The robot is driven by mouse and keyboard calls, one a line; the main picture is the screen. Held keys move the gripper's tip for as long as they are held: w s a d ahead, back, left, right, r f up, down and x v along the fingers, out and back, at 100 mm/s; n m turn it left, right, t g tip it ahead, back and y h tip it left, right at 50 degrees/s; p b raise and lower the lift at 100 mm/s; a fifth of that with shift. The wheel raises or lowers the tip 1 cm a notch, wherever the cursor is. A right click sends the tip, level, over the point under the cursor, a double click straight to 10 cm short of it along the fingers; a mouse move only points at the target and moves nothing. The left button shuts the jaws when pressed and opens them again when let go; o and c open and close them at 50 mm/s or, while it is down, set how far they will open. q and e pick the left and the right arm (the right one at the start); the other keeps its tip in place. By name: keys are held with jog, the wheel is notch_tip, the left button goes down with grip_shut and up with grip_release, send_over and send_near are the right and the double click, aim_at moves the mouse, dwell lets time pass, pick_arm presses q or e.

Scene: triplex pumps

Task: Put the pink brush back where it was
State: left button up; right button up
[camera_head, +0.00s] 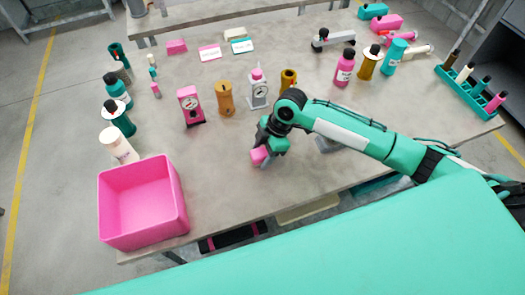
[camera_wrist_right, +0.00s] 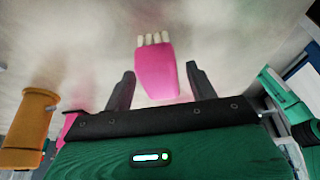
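The pink brush (camera_head: 259,156) is at the tip of my right gripper (camera_head: 266,150), over the middle front of the table. In the right wrist view, the brush (camera_wrist_right: 157,72) has a pink body with pale bristles pointing away from me. It lies between and just beyond the fingers of my right gripper (camera_wrist_right: 160,88). The fingers are apart, with a gap showing on each side of the brush. I cannot tell its exact height above the table. My left gripper is out of view.
A pink open bin (camera_head: 140,205) stands at the table's front left corner. A pink gauge (camera_head: 190,106), an orange cylinder (camera_head: 225,98) and a grey gauge (camera_head: 258,90) stand behind the gripper. A green rack (camera_head: 470,92) is at the right. The table between bin and gripper is clear.

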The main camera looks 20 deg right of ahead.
jog(key=shift+r, duration=0.1)
jog(key=b+v, duration=0.1)
jog(key=v, duration=1.1)
